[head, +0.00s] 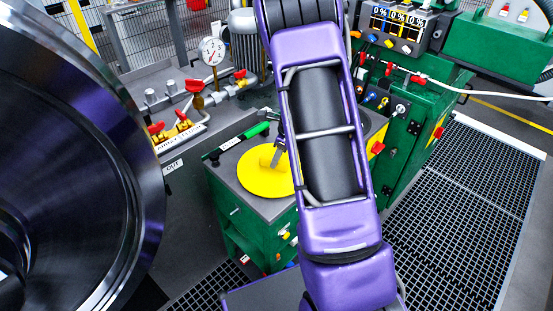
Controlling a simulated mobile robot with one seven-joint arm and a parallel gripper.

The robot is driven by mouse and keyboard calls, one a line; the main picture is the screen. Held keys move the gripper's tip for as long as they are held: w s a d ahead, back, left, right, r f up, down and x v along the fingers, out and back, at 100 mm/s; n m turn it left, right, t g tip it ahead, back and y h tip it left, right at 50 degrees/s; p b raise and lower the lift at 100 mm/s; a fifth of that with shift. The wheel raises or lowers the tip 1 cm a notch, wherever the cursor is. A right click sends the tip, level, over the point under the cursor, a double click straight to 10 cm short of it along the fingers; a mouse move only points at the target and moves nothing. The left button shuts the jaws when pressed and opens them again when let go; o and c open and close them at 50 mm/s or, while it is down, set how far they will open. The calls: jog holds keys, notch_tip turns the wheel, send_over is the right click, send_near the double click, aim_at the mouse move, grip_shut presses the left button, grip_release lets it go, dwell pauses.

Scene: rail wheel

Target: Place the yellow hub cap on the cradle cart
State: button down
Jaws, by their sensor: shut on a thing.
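The yellow hub cap (262,184) is a flat round disc with a raised grip on its face. It lies over the grey top of the green cart (226,166), which I take to be the cradle cart. My gripper (275,161) is at the raised grip of the hub cap and shut on it. My purple arm hides the right part of the hub cap and of the cart top. I cannot tell whether the cap rests on the top or is held just above it.
A large dark rail wheel (75,160) fills the left. A green-handled tool (255,131) lies behind the cap. A pressure gauge (212,51) and red-handled valves (193,87) stand behind. A green cabinet (405,135) is at right. Floor grating (450,240) is clear at lower right.

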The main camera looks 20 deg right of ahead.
jog(key=c, duration=0.8)
grip_release()
jog(key=p+v, duration=0.1)
jog(key=v, duration=1.1)
